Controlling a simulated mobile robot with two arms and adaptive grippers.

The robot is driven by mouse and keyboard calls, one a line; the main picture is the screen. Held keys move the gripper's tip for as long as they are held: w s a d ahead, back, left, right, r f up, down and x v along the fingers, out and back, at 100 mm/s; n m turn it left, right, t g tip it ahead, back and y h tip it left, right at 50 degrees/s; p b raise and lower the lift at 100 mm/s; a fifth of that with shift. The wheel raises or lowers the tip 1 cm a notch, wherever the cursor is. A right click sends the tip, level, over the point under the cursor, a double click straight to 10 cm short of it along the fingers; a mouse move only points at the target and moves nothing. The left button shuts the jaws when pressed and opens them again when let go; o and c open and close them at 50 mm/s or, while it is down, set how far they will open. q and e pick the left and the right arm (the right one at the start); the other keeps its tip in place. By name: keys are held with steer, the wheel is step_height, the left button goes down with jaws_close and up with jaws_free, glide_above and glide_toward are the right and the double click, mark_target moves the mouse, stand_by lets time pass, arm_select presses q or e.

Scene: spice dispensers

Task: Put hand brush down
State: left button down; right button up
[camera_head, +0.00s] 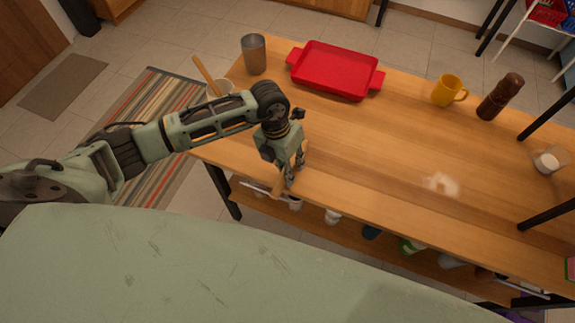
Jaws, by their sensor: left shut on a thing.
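My left gripper (290,182) points down at the near left edge of the wooden table. It is shut on the hand brush (277,188), of which only a small tan wooden part shows beside the fingers. The gripper hides most of the brush, and I cannot tell whether it touches the tabletop. A patch of white powder (440,183) lies on the table, well to the right of the gripper. My right gripper is not in view.
The wooden table (370,150) has a clear middle. A red tray (335,70), a metal cup (254,55), a yellow mug (447,90) and a dark brown grinder (500,97) stand along its far side. A pale container with a wooden utensil (207,75) is behind my arm. A lower shelf holds several items.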

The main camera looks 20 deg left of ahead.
arm_select(q)
steer(key=shift+f, duration=0.2)
steer(key=c, duration=1.5)
jaws_free()
steer(key=shift+r, duration=0.1)
steer(key=shift+o, duration=0.2)
steer(key=shift+r, duration=0.2)
steer(key=shift+a+r, duration=0.1)
steer(key=shift+r, duration=0.2)
step_height(320, 180, up, 11)
steer(key=a+b, duration=0.2)
steer(key=b, duration=0.1)
steer(key=shift+w, duration=0.25)
